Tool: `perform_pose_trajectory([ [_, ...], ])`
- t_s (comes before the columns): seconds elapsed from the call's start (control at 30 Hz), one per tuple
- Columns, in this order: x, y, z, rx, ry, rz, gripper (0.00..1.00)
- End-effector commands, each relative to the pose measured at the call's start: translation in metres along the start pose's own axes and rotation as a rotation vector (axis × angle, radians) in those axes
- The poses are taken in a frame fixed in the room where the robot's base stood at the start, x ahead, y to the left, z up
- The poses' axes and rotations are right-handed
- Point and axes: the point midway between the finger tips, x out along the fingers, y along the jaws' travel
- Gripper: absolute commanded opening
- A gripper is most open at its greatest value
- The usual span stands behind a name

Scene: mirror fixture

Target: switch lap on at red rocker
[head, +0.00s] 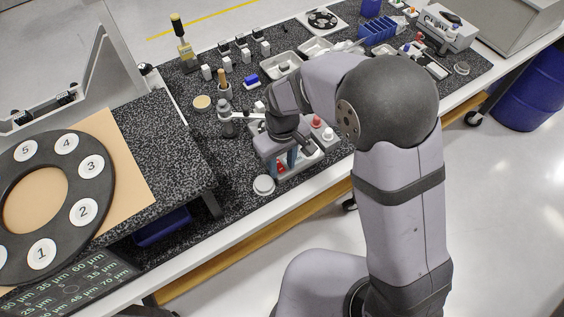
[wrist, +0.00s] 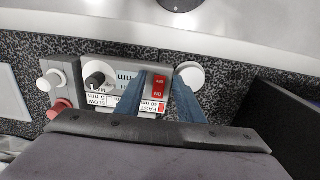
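The red rocker (wrist: 159,87) sits upright in the wrist view, at the right end of a pale control panel (wrist: 128,76) with printed labels. A black knob (wrist: 95,80) is left of it on the same panel. My gripper (wrist: 160,82) has its two blue fingers apart, one on each side of the rocker in this view. Nothing is held between them. Whether the fingertips touch the panel cannot be told. In the head view my gripper (head: 290,160) points down over the panel, and my wrist hides part of it.
A red button (wrist: 60,107) and a white button (wrist: 54,80) stand left of the panel. A white round cap (wrist: 190,76) lies close to its right end. A dark raised block (wrist: 285,125) is at the right. Bottles and trays (head: 282,65) stand farther back on the bench.

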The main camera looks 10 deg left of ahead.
Motion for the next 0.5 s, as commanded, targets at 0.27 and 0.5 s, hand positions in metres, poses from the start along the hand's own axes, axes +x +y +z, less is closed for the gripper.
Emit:
perform_pose_trajectory([
  [0.27, -0.0002, 0.0, 0.0001, 0.0, 0.0, 0.0, 0.0],
  [0.5, -0.0031, -0.0002, -0.0022, 0.0, -0.037, -0.001, 0.0],
])
